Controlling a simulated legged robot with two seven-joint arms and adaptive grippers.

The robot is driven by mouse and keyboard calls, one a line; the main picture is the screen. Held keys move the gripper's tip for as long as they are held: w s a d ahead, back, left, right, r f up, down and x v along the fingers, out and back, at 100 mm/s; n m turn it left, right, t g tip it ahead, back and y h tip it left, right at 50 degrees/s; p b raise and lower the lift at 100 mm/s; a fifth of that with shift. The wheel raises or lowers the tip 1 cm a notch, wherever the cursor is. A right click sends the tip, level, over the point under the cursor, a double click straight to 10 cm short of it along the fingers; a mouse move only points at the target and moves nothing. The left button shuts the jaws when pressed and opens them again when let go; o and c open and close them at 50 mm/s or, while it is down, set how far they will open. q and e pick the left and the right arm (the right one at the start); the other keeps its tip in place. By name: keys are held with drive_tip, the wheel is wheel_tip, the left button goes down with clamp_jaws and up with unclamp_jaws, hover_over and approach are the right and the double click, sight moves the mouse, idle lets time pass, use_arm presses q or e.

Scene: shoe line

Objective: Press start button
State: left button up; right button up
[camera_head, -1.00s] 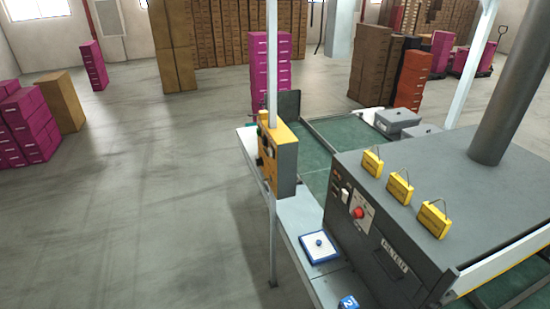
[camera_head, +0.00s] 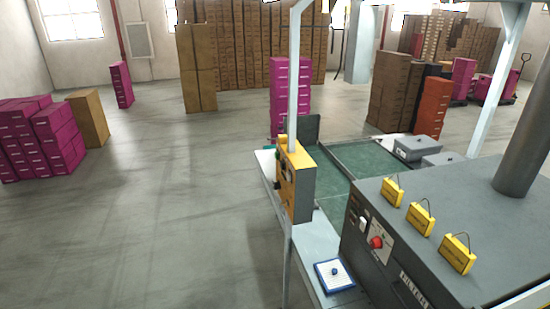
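A yellow and grey control box (camera_head: 296,182) is fixed to a white post beside the conveyor line, with small dark controls on its yellow face. A red round knob (camera_head: 377,242) sits on the front panel of the grey machine (camera_head: 440,215). A white and blue pad (camera_head: 334,276) with a small blue knob on top lies on the grey ledge in front of that machine. I cannot tell which control is the start button, as labels are too small to read. Neither of my grippers is in view.
The green conveyor bed (camera_head: 350,170) runs behind the control box. Yellow tags (camera_head: 421,219) stand on the machine top. Magenta boxes (camera_head: 45,140) are stacked at the left and another magenta stack (camera_head: 291,90) stands behind the line. The grey floor (camera_head: 160,220) at left is clear.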

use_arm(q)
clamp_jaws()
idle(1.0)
